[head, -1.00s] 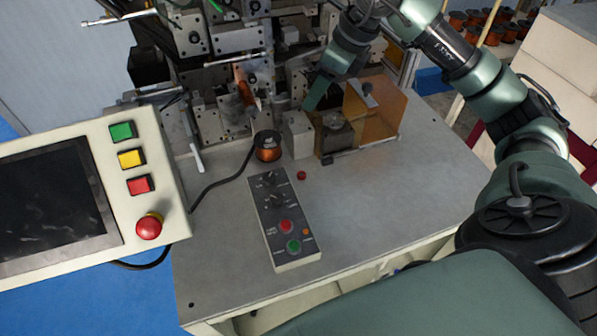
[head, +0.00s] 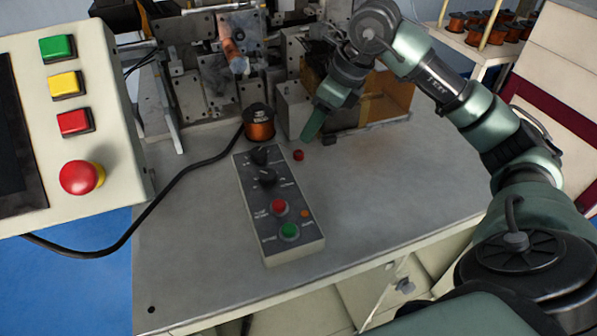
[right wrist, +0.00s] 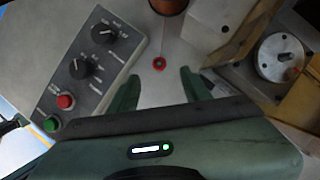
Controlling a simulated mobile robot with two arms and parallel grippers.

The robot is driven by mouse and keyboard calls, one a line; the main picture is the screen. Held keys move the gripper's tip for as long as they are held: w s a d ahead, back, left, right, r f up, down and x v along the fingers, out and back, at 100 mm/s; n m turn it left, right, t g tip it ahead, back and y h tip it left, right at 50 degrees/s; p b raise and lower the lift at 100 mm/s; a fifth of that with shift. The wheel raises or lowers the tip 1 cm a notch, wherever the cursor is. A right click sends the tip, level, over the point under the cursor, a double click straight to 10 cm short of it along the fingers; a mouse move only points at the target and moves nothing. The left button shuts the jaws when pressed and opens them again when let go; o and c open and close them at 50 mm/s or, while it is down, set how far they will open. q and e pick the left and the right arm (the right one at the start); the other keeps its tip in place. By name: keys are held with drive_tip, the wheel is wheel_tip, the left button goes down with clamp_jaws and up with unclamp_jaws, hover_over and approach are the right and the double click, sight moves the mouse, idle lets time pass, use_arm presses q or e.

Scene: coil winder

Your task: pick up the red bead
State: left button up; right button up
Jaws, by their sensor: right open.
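The red bead (head: 298,155) is a small red piece on the grey table top, just right of the upper part of the control box. In the right wrist view the bead (right wrist: 159,64) lies ahead of the fingertips, roughly midway between them, with clear space around it. My right gripper (head: 311,128) is just above and slightly right of the bead in the head view. In the right wrist view the right gripper (right wrist: 160,80) is open and empty, its two green fingers apart. My left gripper is not in view.
A control box (head: 270,205) with knobs and buttons stands left of the bead. A copper wire spool (head: 259,125) is behind it. The winder machine (head: 215,85) and an amber guard (head: 388,98) stand at the back. The table (head: 390,180) is clear at the front right.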

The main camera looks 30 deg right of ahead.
sight(299, 153)
drive_tip(key=p+x, duration=0.1)
drive_tip(key=x, duration=0.7)
drive_tip(key=shift+s+f+p, duration=0.1)
drive_tip(key=shift+f+p, duration=0.2)
drive_tip(key=shift+p, duration=0.05)
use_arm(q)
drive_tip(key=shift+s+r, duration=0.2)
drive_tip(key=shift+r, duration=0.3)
use_arm(e)
clamp_jaws()
